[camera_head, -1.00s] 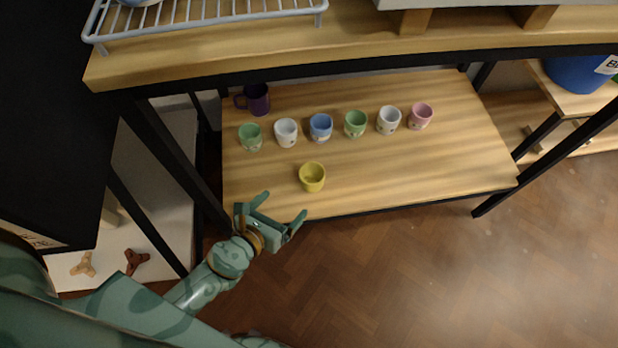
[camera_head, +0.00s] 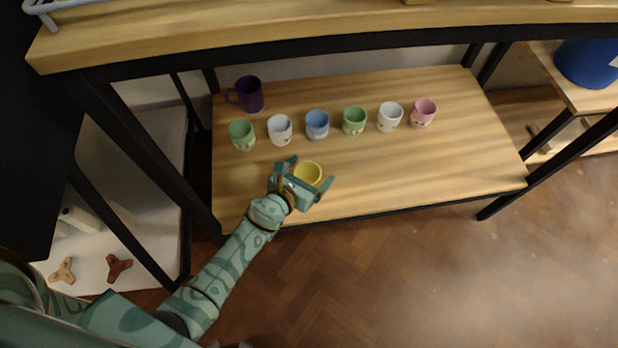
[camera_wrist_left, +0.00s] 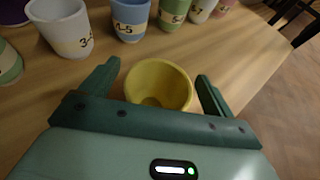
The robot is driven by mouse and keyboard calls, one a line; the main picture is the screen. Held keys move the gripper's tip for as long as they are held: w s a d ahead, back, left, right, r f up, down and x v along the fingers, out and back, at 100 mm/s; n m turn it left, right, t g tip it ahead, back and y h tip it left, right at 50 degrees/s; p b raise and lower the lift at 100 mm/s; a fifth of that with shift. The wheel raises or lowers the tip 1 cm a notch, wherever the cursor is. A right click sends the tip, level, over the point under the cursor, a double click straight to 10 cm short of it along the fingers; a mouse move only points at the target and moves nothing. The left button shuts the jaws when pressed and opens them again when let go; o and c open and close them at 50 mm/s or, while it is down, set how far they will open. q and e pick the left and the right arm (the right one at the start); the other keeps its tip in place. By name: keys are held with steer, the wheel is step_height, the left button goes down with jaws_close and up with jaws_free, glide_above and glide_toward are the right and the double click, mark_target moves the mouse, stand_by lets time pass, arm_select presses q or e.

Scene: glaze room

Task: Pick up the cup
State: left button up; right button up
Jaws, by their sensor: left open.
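The yellow cup (camera_head: 308,173) stands upright on the lower wooden shelf (camera_head: 420,170), in front of the row of other cups. In the left wrist view the yellow cup (camera_wrist_left: 158,84) lies between the two fingers. My left gripper (camera_head: 308,178) is open, with one finger on each side of the cup; the wrist view shows a gap at each finger (camera_wrist_left: 155,82). The cup's lower front is hidden behind the gripper. My right gripper is not in view.
Behind stand a purple mug (camera_head: 248,94), green cups (camera_head: 242,135), white cups (camera_head: 279,129), a blue cup (camera_head: 317,124) and a pink cup (camera_head: 423,112). The upper shelf edge (camera_head: 300,40) overhangs the back. The shelf's right side is clear.

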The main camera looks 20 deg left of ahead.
arm_select(q)
steer(key=shift+w+f, duration=0.4)
steer(key=shift+w, duration=0.2)
steer(key=shift+r, duration=0.15)
steer(key=c, duration=1.1)
